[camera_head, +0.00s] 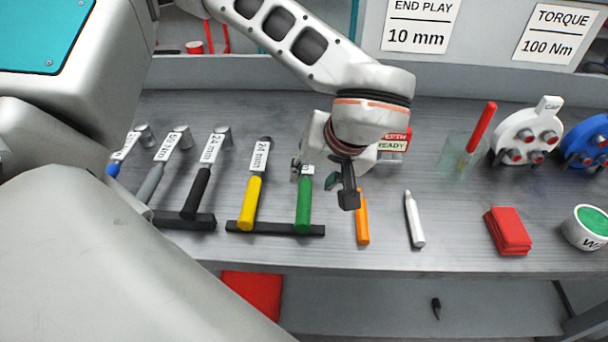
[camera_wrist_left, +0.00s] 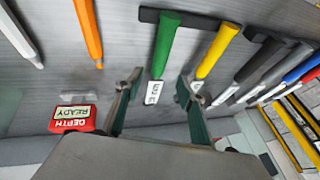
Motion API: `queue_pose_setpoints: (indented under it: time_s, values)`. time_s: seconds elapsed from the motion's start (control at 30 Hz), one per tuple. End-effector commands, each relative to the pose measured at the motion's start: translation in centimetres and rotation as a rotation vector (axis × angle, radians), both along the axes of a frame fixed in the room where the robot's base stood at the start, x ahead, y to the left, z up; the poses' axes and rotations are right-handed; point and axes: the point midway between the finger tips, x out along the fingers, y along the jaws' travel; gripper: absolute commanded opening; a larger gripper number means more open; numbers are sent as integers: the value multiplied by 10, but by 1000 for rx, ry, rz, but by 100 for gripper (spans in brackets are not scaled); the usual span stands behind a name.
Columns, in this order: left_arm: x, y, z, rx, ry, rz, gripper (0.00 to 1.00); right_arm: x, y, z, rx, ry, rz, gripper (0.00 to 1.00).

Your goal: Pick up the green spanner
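The green spanner (camera_head: 304,207) lies on the grey bench, its green handle toward the front edge. It also shows in the left wrist view (camera_wrist_left: 165,45), with a white label on its shank. My left gripper (camera_head: 324,184) is over the spanner's far end and hides part of it in the head view. In the left wrist view, the gripper (camera_wrist_left: 158,92) has its fingers apart, with the labelled shank appearing between them. I cannot tell how high the fingers are above it. My right gripper is not in view.
The yellow spanner (camera_head: 249,203) lies close to the left, its end on the same dark bar (camera_head: 275,229). Other labelled spanners lie further left. An orange marker (camera_head: 362,218), white marker (camera_head: 414,220) and red pad (camera_head: 508,231) lie right. A red depth gauge box (camera_wrist_left: 72,118) stands behind.

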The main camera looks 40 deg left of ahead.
Motion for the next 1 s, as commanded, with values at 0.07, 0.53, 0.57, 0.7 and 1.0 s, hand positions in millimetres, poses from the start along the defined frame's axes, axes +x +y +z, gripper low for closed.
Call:
queue_pose_setpoints:
  time_s: [0.07,0.53,0.57,0.7,1.0]
  values:
    - [1,4,-7,3,2,2,39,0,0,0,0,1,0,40]
    - [10,23,-59,0,3,5,39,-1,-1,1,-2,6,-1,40]
    - [10,24,-62,0,4,4,39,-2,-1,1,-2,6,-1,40]
    - [12,27,-68,-1,0,1,39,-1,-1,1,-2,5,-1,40]
    - [12,27,-68,-1,0,1,13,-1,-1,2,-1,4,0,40]
